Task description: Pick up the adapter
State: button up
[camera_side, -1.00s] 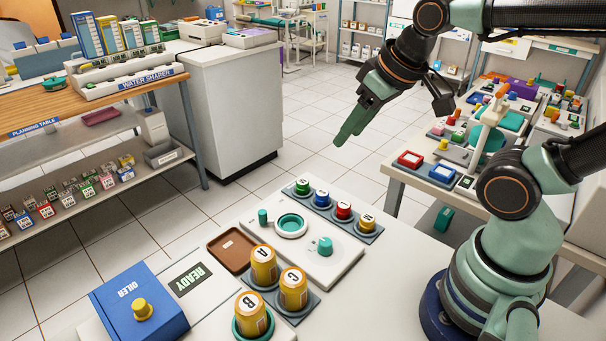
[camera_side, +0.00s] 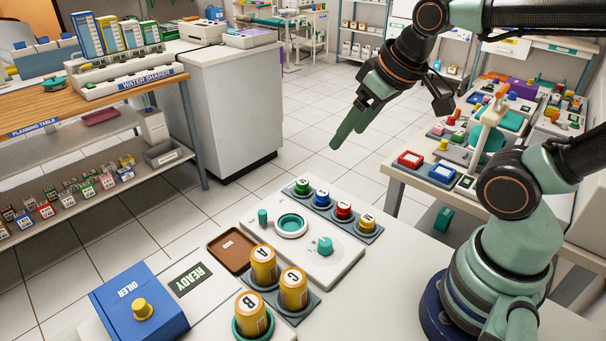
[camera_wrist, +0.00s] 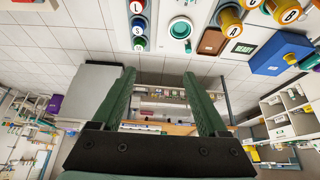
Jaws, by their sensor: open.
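No label marks the adapter. A short teal piece with a small peg (camera_side: 325,246) stands on the white panel (camera_side: 300,265), and a teal cylinder (camera_side: 263,217) stands upright near its far left corner; I cannot tell which is the adapter. A teal-rimmed round cup (camera_side: 290,224) sits between them and also shows in the wrist view (camera_wrist: 180,28). My gripper (camera_side: 348,138) hangs in the air above and behind the panel, touching nothing. In the wrist view its two green fingers (camera_wrist: 157,76) are wide apart with nothing between them.
Lettered coloured caps (camera_side: 343,211) line the panel's far right edge. Orange lettered jars (camera_side: 293,289) and a brown tray (camera_side: 232,250) stand at its near left. A blue OILER box (camera_side: 140,303) is at the front left. The air around my gripper is clear.

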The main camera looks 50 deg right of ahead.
jog(key=n, duration=0.2)
jog(key=n+g, duration=0.6)
jog(key=n, duration=1)
send_near(344, 204)
notch_tip(344, 204, down, 9)
jog(key=shift+s+r, duration=0.1)
jog(key=shift+s, duration=0.05)
grip_shut()
